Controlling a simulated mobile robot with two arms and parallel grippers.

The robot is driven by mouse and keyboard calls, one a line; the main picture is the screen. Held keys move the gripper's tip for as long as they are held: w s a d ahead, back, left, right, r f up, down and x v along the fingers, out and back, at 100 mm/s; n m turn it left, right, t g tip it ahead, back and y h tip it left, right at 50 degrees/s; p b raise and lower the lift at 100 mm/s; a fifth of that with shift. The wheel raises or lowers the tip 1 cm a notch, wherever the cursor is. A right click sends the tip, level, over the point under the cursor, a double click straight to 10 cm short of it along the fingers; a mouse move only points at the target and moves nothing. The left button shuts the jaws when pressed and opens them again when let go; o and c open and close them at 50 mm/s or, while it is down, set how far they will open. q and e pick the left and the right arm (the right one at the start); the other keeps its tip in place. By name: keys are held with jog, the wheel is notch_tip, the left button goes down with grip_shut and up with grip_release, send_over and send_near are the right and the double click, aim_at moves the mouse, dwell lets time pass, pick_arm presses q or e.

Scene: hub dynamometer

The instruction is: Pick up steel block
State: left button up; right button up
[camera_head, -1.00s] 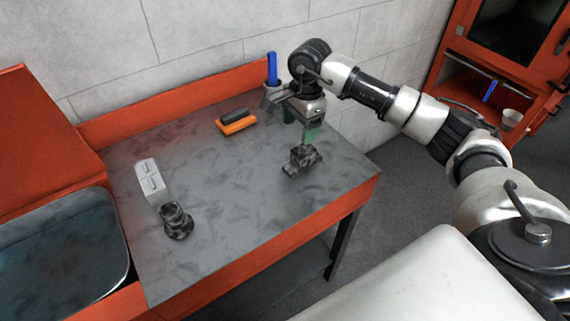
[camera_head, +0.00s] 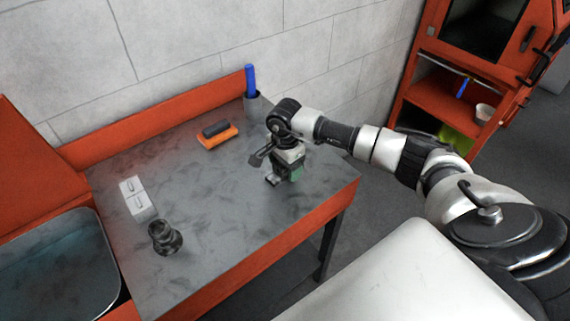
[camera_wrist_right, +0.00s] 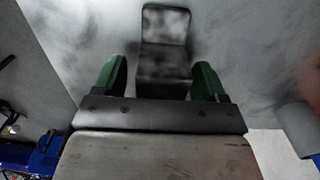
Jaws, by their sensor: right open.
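The steel block (camera_wrist_right: 165,45) is a dark, mottled, stepped piece on the grey workbench top (camera_head: 225,200). In the head view most of it is hidden behind my right gripper (camera_head: 284,177), and a small part of it shows at the gripper's left. In the right wrist view my right gripper (camera_wrist_right: 162,75) is open, with its green fingers at either side of the block's near part. I cannot tell whether the fingers touch it. My left gripper is not in view.
A dark round stepped part (camera_head: 165,238) and a white two-part box (camera_head: 137,198) stand at the bench's left. An orange-and-dark brush-like item (camera_head: 217,134) and a cup with a blue stick (camera_head: 250,82) are at the back. A basin (camera_head: 55,255) adjoins left.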

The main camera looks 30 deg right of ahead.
jog(key=shift+f, duration=0.1)
jog(key=shift+c, duration=0.3)
jog(key=shift+w, duration=0.1)
grip_shut()
jog(key=shift+r, duration=0.5)
jog(key=r+b, duration=0.1)
jog(key=r, duration=0.2)
jog(key=shift+s+d+r+b, duration=0.2)
jog(key=shift+s+r+b, duration=0.05)
jog(key=shift+s+b, duration=0.15)
jog(key=s+d+r+b, duration=0.2)
jog(key=s+r, duration=0.4)
jog(key=s, duration=0.4)
jog(key=shift+d+r+b, duration=0.3)
jog(key=shift+d, duration=0.6)
